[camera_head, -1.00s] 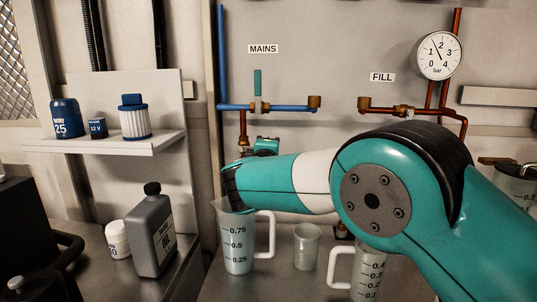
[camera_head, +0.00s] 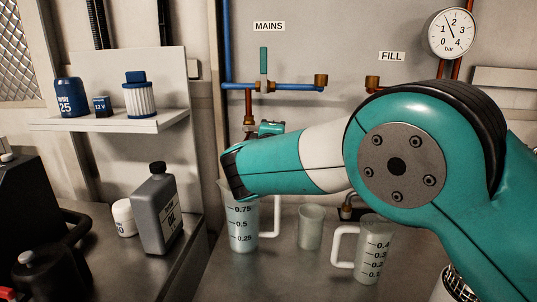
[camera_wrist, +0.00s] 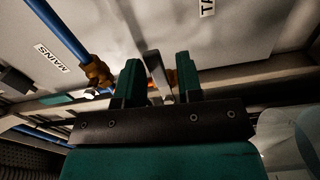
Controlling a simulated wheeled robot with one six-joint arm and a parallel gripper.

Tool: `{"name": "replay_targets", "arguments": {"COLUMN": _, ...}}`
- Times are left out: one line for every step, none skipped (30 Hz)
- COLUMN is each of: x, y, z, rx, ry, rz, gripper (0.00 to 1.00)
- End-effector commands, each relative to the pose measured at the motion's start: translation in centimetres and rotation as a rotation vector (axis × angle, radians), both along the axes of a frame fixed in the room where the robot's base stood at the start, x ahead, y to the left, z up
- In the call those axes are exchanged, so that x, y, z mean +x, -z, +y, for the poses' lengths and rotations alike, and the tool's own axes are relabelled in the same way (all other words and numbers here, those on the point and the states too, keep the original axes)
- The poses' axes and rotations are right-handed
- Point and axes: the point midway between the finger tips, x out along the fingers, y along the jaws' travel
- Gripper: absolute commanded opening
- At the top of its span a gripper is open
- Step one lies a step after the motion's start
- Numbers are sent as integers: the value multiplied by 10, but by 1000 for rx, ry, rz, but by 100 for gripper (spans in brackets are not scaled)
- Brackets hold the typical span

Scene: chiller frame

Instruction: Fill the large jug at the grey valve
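The large jug (camera_head: 240,232), pale with a handle and marks up to 0.75, stands upright on the bench, its top partly hidden by my arm. My gripper (camera_wrist: 160,80) is open in the wrist view, with a grey lever (camera_wrist: 158,72) between its two teal fingers. Gaps show on both sides, and I cannot tell whether either finger touches it. The lever looks like the grey valve's handle. In the head view, my arm hides the valve, and only a teal bit of my gripper (camera_head: 270,129) shows. I cannot tell the water level in the jug.
A smaller jug (camera_head: 375,250) and a plain cup (camera_head: 310,227) stand right of the large jug. A teal lever (camera_head: 264,60) sits on the blue MAINS pipe (camera_head: 290,87). A pressure gauge (camera_head: 452,34) hangs above. A grey bottle (camera_head: 157,215) and white tub (camera_head: 124,217) stand left.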

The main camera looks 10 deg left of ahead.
Motion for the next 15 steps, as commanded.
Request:
{"name": "replay_targets", "arguments": {"x": -15, "y": 6, "z": 3, "rx": -4, "ry": -8, "rz": 7, "gripper": 29}}
{"name": "replay_targets", "arguments": {"x": -23, "y": 6, "z": 3, "rx": -3, "ry": -9, "rz": 8, "gripper": 29}}
{"name": "replay_targets", "arguments": {"x": -33, "y": 6, "z": 2, "rx": -4, "ry": -8, "rz": 6, "gripper": 29}}
{"name": "replay_targets", "arguments": {"x": -41, "y": 5, "z": 2, "rx": -2, "ry": -9, "rz": 6, "gripper": 29}}
{"name": "replay_targets", "arguments": {"x": -49, "y": 5, "z": 1, "rx": -3, "ry": -7, "rz": 5, "gripper": 29}}
{"name": "replay_targets", "arguments": {"x": -60, "y": 5, "z": 0, "rx": -2, "ry": -7, "rz": 4, "gripper": 29}}
{"name": "replay_targets", "arguments": {"x": -67, "y": 5, "z": -1, "rx": -3, "ry": -8, "rz": 4, "gripper": 29}}
{"name": "replay_targets", "arguments": {"x": -75, "y": 4, "z": -1, "rx": -2, "ry": -7, "rz": 4, "gripper": 29}}
{"name": "replay_targets", "arguments": {"x": -85, "y": 4, "z": -1, "rx": -2, "ry": -8, "rz": 4, "gripper": 29}}
{"name": "replay_targets", "arguments": {"x": -92, "y": 4, "z": -2, "rx": -1, "ry": -7, "rz": 2, "gripper": 29}}
{"name": "replay_targets", "arguments": {"x": -99, "y": 4, "z": -2, "rx": -1, "ry": -8, "rz": 3, "gripper": 29}}
{"name": "replay_targets", "arguments": {"x": -108, "y": 4, "z": -2, "rx": -1, "ry": -7, "rz": 3, "gripper": 29}}
{"name": "replay_targets", "arguments": {"x": -114, "y": 3, "z": -3, "rx": -1, "ry": -7, "rz": 3, "gripper": 29}}
{"name": "replay_targets", "arguments": {"x": -119, "y": 3, "z": -4, "rx": -1, "ry": -5, "rz": 4, "gripper": 29}}
{"name": "replay_targets", "arguments": {"x": -126, "y": 3, "z": -4, "rx": 0, "ry": -6, "rz": 4, "gripper": 29}}
